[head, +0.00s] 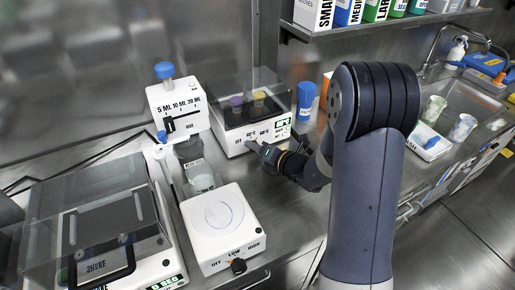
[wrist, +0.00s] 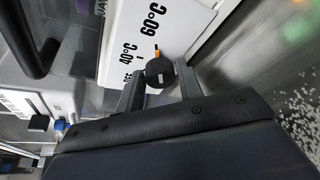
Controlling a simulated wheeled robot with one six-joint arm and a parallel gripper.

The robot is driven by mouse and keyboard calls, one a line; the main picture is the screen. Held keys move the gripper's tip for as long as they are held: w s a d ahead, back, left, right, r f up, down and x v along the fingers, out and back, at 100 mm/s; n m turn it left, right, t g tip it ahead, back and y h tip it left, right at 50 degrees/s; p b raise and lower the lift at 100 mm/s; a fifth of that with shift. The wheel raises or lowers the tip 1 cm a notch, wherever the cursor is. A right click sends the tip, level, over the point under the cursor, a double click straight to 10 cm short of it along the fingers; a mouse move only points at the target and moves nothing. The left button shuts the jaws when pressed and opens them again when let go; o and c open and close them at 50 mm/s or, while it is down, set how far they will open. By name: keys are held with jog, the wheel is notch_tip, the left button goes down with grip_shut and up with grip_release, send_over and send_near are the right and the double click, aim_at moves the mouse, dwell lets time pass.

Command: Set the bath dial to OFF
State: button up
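The bath (head: 232,136) is a white box with a clear lid, and its front labels read OFF, 40°C and 60°C. Its dial (wrist: 160,72) is a round black knob with an orange pointer. In the wrist view the pointer points up, toward the 60°C label (wrist: 152,24); the OFF label is partly hidden at the left. My gripper (wrist: 160,84) is open, with one finger on each side of the dial and its tips close to it. Contact cannot be told. In the head view my gripper (head: 257,147) is at the bath's front and hides the dial.
A hotplate (head: 224,240) with its own OFF/LOW/HIGH knob stands in front and left of the bath. A white pipette-volume box (head: 180,108) stands left of the bath. A blue-capped bottle (head: 305,100) stands to its right. A lidded balance (head: 105,235) is at the far left.

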jog(key=c, duration=0.6)
jog(key=shift+b, duration=0.3)
jog(key=n+h+b, duration=0.1)
jog(key=b, duration=0.2)
jog(key=n+h+b, duration=0.1)
jog(key=n+b, duration=0.1)
jog(key=shift+a+f+n+b, duration=0.2)
jog(key=shift+n+b, duration=0.1)
jog(key=shift+b, duration=0.1)
jog(key=n+h+b, duration=0.1)
jog(key=b, duration=0.3)
jog(key=n+t+h+b, duration=0.1)
jog(key=n+b, duration=0.1)
jog(key=b, duration=0.2)
jog(key=shift+s+a+f, duration=0.1)
jog(key=shift+s, duration=0.05)
jog(key=n+t+h+b, duration=0.1)
jog(key=n+h+b, duration=0.1)
jog(key=b, duration=0.4)
jog(key=shift+a+n+b, duration=0.1)
jog(key=shift+n+b, duration=0.2)
jog(key=shift+n, duration=0.2)
jog(key=shift+r+n+t+h+b, duration=0.25)
jog(key=shift+n+t+h+b, duration=0.25)
jog(key=shift+n+h+b, duration=0.75)
jog(key=shift+n+y+b, duration=0.25)
jog(key=shift+y+b, duration=0.1)
jog(key=shift+b, duration=0.1)
